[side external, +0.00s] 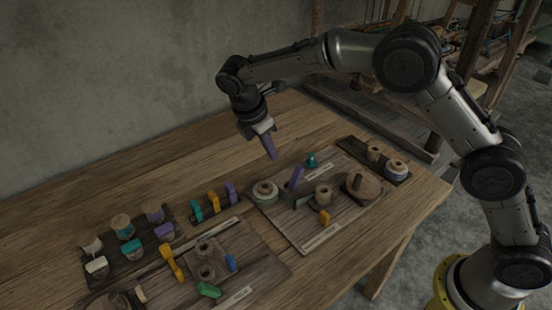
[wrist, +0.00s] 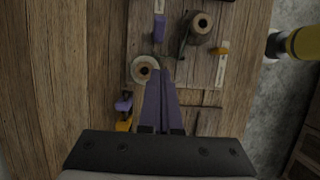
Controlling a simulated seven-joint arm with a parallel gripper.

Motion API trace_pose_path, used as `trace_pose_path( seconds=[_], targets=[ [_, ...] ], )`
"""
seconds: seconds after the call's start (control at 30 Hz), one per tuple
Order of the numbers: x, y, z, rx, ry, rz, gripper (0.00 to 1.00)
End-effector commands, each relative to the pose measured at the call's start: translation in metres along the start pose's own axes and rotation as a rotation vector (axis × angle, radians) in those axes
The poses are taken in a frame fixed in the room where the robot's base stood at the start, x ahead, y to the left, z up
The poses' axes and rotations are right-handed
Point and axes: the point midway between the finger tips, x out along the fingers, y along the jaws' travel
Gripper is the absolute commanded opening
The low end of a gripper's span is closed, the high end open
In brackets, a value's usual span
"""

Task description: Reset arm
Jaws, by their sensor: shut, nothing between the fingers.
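My gripper (side external: 273,156) hangs above the wooden table (side external: 130,165) in the side view, pointing down and slightly tilted. Its long purple fingers are closed together, with nothing between them. In the wrist view the fingers (wrist: 160,76) reach forward with their tips together, appearing beside a round spool-like piece (wrist: 145,70). In the side view the fingertips are in the air, apart from the pieces on the table.
The right board (side external: 312,237) holds a green-rimmed round pot (side external: 265,193), an upright purple piece (side external: 296,177), a wooden disc (side external: 363,185) and a yellow piece (side external: 324,217). The left board (side external: 260,264) and spool rack (side external: 127,268) hold several coloured pieces. The back left table is clear.

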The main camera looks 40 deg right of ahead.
Motion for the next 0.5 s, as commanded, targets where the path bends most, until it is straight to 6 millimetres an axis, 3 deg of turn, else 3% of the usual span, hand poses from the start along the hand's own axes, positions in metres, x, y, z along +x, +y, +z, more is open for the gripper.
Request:
trace_pose_path(
  seconds=[0.13,0.27,0.5],
  targets=[
    [-0.015,0.003,0.013,0.025,0.010,0.016,0.00],
    [-0.056,0.001,0.050,0.090,0.043,0.080,0.00],
    [-0.120,-0.056,0.133,0.256,0.125,0.169,0.00]
  ],
)
